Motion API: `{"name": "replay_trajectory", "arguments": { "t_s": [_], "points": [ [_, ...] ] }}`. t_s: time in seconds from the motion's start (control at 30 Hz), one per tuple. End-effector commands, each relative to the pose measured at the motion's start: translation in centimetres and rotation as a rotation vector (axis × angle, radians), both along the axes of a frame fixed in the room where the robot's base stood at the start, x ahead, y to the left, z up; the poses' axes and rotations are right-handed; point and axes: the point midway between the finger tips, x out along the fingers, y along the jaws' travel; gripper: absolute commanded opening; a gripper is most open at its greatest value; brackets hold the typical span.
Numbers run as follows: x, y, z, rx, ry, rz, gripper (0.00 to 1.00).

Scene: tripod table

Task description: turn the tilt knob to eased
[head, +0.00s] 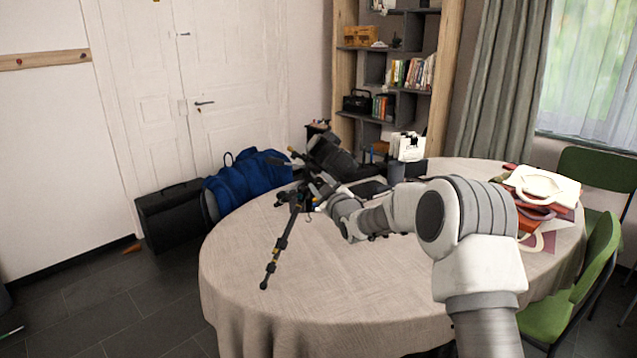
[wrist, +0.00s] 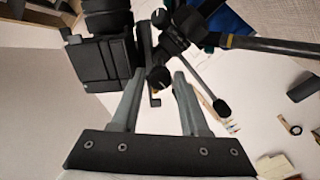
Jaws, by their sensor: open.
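A black tripod (head: 278,245) rests on the round table, with a leg slanting toward the table's near left. In the wrist view its head has several dark round knobs. One knob (wrist: 159,79) with a pale mark on its face appears between my fingertips. My gripper (wrist: 157,77) is open, one finger on each side of that knob; contact cannot be told. Two more knobs, one upper (wrist: 160,18) and one beside it (wrist: 181,14), are further up. A thin handle ends in a dark grip (wrist: 222,107) to the right. No label shows which knob is tilt.
The table (head: 340,290) has a pale cloth, clear in front. A bulky black device (wrist: 105,50) stands close left of my fingers.

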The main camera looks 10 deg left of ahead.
Motion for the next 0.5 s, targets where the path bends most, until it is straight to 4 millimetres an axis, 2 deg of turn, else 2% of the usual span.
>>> {"name": "replay_trajectory", "arguments": {
  "t_s": [0.2,0.5],
  "points": [
    [1.2,0.6,0.0,0.000,0.000,0.000,0.45],
    [1.4,0.7,0.0,0.000,0.001,-0.001,0.45]
  ]
}}
